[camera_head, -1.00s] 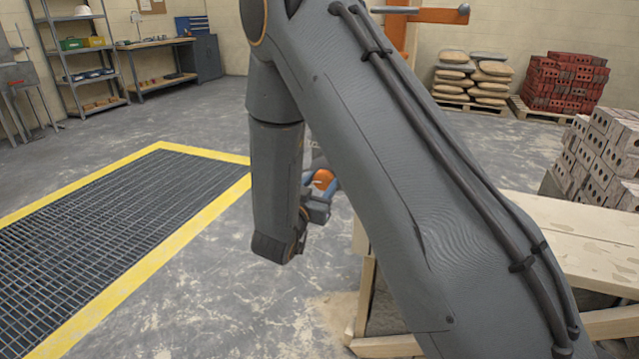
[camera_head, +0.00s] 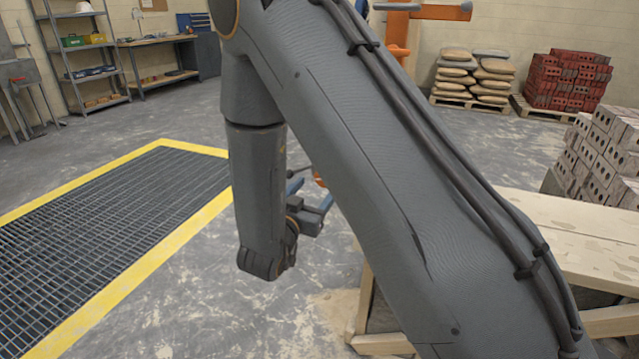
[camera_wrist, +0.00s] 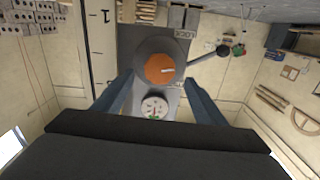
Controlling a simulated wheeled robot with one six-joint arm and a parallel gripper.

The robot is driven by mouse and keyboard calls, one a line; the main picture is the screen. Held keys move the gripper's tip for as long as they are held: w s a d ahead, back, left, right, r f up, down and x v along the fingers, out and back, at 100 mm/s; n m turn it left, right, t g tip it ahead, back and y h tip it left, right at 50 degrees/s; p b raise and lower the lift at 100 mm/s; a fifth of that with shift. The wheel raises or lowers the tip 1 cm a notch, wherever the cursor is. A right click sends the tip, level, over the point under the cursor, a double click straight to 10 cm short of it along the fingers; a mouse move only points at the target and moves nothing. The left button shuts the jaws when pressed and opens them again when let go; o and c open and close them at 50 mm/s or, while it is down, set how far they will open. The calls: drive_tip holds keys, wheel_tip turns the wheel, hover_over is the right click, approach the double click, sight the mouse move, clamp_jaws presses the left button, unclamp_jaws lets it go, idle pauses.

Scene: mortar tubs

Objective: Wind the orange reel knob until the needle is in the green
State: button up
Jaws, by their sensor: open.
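The round orange reel knob (camera_wrist: 160,68) shows in the middle of the wrist view, with a pale mark on its face, mounted on a grey body. A small white round gauge (camera_wrist: 153,106) sits just below it in that view. Its face has small coloured marks, but the needle's place is too small to read. My gripper (camera_wrist: 158,78) is open, its blue-grey fingers on either side of the knob in the picture, apart from it. In the head view my gripper (camera_head: 312,204) hangs beyond my arm. Only an orange sliver (camera_head: 320,178) shows there; my arm hides the rest.
A grey rod with a dark ball end (camera_wrist: 223,50) sticks out to the right of the knob. A wooden bench (camera_head: 580,240) stands at the right, brick stacks (camera_head: 600,150) behind it. A yellow-edged floor grate (camera_head: 110,220) lies left. The floor between is clear.

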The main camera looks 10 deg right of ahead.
drive_tip(key=shift+v, duration=1.2)
drive_tip(key=s+d+r+n+g+y+p, duration=0.1)
drive_tip(key=s+r+n+g+y+p, duration=0.1)
drive_tip(key=s, duration=0.7)
drive_tip(key=s+d+r+n+g+y+p, duration=0.1)
drive_tip(key=s+r+n+g+y+p, duration=0.2)
drive_tip(key=s+g+y+p, duration=0.2)
drive_tip(key=s+d+r+n+g+y+p, duration=0.2)
drive_tip(key=s+g, duration=0.5)
drive_tip(key=s, duration=0.6)
drive_tip(key=shift+s+r+y+p, duration=0.35)
drive_tip(key=shift+r+y+p, duration=0.45)
drive_tip(key=shift+y, duration=0.1)
